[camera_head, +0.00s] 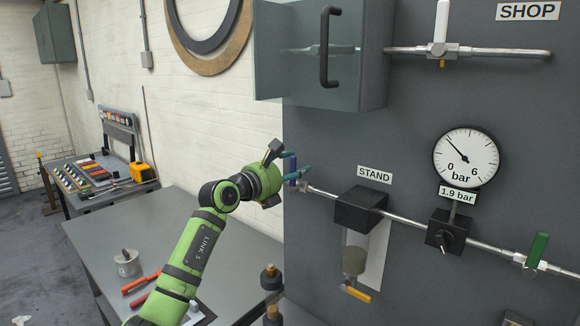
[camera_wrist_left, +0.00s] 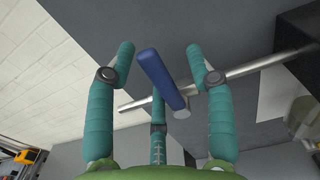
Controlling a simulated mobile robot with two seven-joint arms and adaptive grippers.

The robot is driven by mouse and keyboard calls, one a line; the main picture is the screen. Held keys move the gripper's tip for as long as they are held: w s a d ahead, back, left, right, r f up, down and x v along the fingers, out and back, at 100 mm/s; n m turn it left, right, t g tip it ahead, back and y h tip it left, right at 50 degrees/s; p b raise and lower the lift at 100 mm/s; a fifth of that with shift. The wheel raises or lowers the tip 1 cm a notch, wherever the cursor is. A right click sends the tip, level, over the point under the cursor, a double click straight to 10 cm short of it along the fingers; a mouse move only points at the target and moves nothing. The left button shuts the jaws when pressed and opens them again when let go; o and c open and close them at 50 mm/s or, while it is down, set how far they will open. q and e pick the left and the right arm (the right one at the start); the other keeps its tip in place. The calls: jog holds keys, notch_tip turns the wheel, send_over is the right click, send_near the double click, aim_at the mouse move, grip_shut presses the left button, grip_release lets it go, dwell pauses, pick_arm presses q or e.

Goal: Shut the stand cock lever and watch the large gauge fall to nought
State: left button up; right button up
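The blue lever (camera_head: 292,171) sits on the pipe left of the STAND label (camera_head: 375,174); I take it as the stand cock lever. In the left wrist view the blue lever (camera_wrist_left: 160,78) lies across the pipe (camera_wrist_left: 245,70). My left gripper (camera_head: 284,163) is at the lever. Its teal fingers (camera_wrist_left: 163,75) are spread on both sides of the lever, with gaps showing. The large gauge (camera_head: 466,158) has its needle pointing up and left, off the 0 mark. The plate below it (camera_head: 458,194) reads 1.9 bar. My right gripper is not in view.
A black block (camera_head: 360,208) and a bowl with an orange lever (camera_head: 355,292) sit just right of the blue lever. A grey cabinet (camera_head: 345,55) juts out above. A green lever (camera_head: 537,250) and a white lever (camera_head: 441,20) are farther off. A bench (camera_head: 120,220) lies below.

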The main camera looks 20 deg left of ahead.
pick_arm(q)
jog(key=shift+s+a+r, duration=0.1)
jog(key=shift+a+r, duration=0.05)
jog(key=shift+a, duration=0.05)
jog(key=shift+s, duration=0.1)
jog(key=shift+v, duration=0.85)
jog(key=shift+s+a, duration=0.25)
jog(key=shift+s, duration=0.45)
jog(key=shift+v, duration=2.3)
